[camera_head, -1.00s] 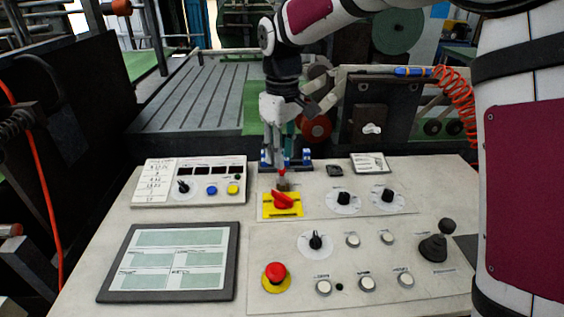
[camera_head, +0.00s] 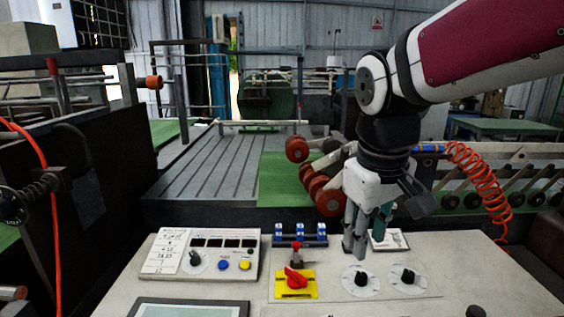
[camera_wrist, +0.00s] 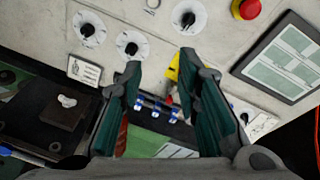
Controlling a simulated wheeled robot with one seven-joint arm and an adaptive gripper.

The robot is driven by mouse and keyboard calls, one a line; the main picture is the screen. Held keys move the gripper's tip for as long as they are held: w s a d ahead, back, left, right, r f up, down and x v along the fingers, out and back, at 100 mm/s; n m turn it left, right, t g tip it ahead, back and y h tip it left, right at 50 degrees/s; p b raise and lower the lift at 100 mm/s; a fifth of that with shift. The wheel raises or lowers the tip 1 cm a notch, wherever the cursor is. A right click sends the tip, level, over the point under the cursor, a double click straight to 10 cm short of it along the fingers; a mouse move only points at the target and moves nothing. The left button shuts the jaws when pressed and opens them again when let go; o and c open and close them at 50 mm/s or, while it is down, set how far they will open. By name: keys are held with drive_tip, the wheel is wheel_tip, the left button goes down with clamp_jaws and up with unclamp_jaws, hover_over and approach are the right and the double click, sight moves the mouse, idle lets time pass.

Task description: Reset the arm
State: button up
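My arm reaches in from the upper right in the head view. My gripper (camera_head: 362,245) hangs pointing down above the control panel, near its back edge and to the right of the red rotary switch (camera_head: 295,277) on its yellow plate. In the wrist view the two green-padded fingers of my gripper (camera_wrist: 164,68) stand apart with nothing between their tips. The gripper is empty and clear of the switch. A red-topped upright piece (camera_head: 296,250) stands just behind the switch.
The sloping panel (camera_head: 340,305) carries black dials (camera_head: 361,279), a box with blue and yellow buttons (camera_head: 203,254) and a screen (camera_head: 190,309). A blue-and-white row of blocks (camera_head: 300,236) sits at the back edge. Rollers (camera_head: 322,190) and an orange coiled hose (camera_head: 475,180) lie behind. Air above the panel is free.

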drive_tip(key=s+d+f+m+t, duration=0.1)
drive_tip(key=s+d+m, duration=0.1)
drive_tip(key=s, duration=0.5)
drive_tip(key=s+d+f+m+t, duration=0.1)
drive_tip(key=s+d, duration=0.3)
drive_tip(key=s, duration=0.4)
drive_tip(key=shift+f+m+y, duration=0.15)
drive_tip(key=shift+m+y, duration=0.15)
drive_tip(key=shift+m, duration=0.6)
